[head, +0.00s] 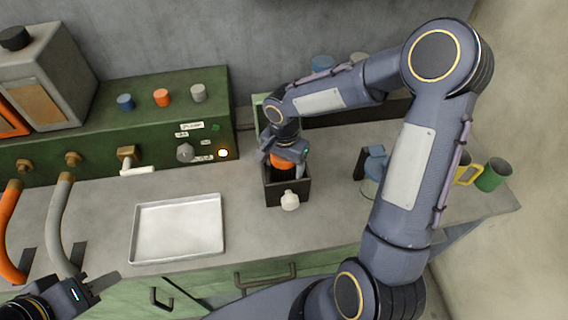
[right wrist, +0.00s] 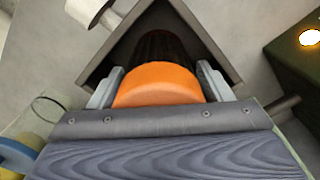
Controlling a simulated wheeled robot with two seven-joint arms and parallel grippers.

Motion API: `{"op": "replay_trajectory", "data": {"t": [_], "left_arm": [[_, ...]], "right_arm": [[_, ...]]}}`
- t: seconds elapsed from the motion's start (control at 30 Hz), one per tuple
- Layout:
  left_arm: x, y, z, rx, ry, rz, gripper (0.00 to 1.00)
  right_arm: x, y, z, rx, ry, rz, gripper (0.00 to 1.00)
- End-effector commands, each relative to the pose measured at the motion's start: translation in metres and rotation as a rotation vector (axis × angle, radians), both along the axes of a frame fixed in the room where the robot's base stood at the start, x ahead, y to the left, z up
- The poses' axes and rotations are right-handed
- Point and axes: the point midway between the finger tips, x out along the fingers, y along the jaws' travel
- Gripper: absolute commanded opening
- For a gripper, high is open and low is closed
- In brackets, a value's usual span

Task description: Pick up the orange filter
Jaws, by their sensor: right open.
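The orange filter (head: 281,161) sits in a dark open-topped box (head: 287,192) on the counter, under my right gripper (head: 284,157). In the right wrist view the filter (right wrist: 157,88) has a smooth orange top and a dark ribbed body below it inside the box. The right gripper's two fingers (right wrist: 159,84) are open, one on each side of the orange top. Whether they touch it is unclear. My left gripper (head: 97,284) is at the lower left of the head view, away from the filter. Its fingers are too small to judge.
A metal tray (head: 178,228) lies on the counter left of the box. A white knob (head: 290,200) is at the box's front. A green panel (head: 110,130) with coloured caps stands behind. Mugs (head: 493,175) stand at the right.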

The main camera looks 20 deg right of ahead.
Motion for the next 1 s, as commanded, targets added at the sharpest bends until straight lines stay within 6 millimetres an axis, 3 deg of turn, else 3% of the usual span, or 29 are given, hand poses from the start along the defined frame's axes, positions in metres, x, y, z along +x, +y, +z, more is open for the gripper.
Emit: {"op": "replay_trajectory", "data": {"t": [0.17, 0.47, 0.77, 1.0], "left_arm": [[0.0, 0.0, 0.0, 0.0, 0.0, 0.0, 0.36], [0.0, 0.0, 0.0, 0.0, 0.0, 0.0, 0.36], [0.0, 0.0, -0.001, 0.0, 0.0, 0.0, 0.36], [0.0, 0.0, -0.005, 0.0, 0.0, 0.0, 0.36]], "right_arm": [[0.0, 0.0, 0.0, 0.0, 0.0, 0.0, 0.71], [0.0, 0.0, 0.0, -0.001, -0.001, 0.0, 0.32], [0.001, 0.0, 0.005, -0.001, -0.003, 0.0, 0.3], [0.002, 0.0, 0.047, -0.002, -0.009, -0.001, 0.3]]}}
